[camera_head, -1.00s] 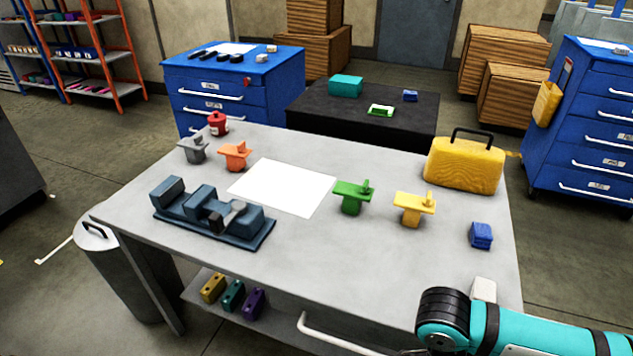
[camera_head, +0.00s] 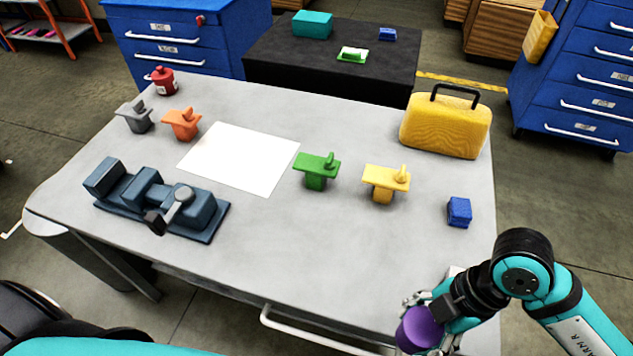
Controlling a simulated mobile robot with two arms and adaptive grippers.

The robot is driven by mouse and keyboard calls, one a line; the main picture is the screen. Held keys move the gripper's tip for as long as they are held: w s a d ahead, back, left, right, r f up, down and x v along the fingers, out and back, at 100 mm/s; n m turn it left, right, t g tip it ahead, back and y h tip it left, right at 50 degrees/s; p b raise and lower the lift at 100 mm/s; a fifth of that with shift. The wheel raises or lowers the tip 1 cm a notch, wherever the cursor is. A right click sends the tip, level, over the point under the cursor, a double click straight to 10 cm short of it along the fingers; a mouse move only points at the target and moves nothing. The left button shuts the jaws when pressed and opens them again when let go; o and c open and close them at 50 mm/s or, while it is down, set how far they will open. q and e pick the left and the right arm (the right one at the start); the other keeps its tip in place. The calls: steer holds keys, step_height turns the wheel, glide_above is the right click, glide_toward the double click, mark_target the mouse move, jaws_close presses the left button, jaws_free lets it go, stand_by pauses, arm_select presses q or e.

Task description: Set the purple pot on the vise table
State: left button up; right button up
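The vise table (camera_head: 330,255) is a grey-topped table filling the middle of the view, with a dark blue vise (camera_head: 165,205) at its left front. The purple pot (camera_head: 422,328) is at the bottom right of the view, in front of the table's right front corner. My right gripper (camera_head: 425,322) has its fingers around the pot and appears shut on it. The gripper partly hides the pot, and I cannot tell the pot's exact height above the tabletop. My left gripper is out of view; only a teal part of my body shows at bottom left.
On the table are a white sheet (camera_head: 240,158), green (camera_head: 317,170) and yellow (camera_head: 386,182) T-shaped parts, a blue block (camera_head: 459,212), a yellow case (camera_head: 446,125), and orange (camera_head: 182,123), grey (camera_head: 136,117) and red (camera_head: 164,81) items. The front middle and right are clear.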

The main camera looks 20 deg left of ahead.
steer(key=shift+w+a+r, duration=0.1)
steer(key=shift+w+a, duration=0.05)
steer(key=shift+a, duration=0.15)
steer(key=w+a+p, duration=0.1)
steer(key=w+a, duration=0.2)
steer(key=w, duration=0.1)
steer(key=w+a+f+p, duration=0.1)
steer(key=w+a, duration=0.2)
steer(key=w, duration=0.1)
steer(key=w+a, duration=0.2)
steer(key=w, duration=0.2)
steer(key=shift+a+f+p, duration=0.25)
steer(key=shift+a+p, duration=0.15)
steer(key=shift+w+a+f, duration=0.1)
steer(key=shift+w, duration=0.1)
step_height(320, 180, down, 3)
steer(key=shift+s+r+p, duration=0.1)
steer(key=shift+r+p, duration=0.05)
steer(key=shift+p, duration=0.25)
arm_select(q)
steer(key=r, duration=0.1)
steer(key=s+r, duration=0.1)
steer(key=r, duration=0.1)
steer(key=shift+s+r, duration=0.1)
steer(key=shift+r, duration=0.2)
arm_select(e)
steer(key=shift+f, duration=0.4)
steer(key=o, duration=1.4)
steer(key=shift+c, duration=0.2)
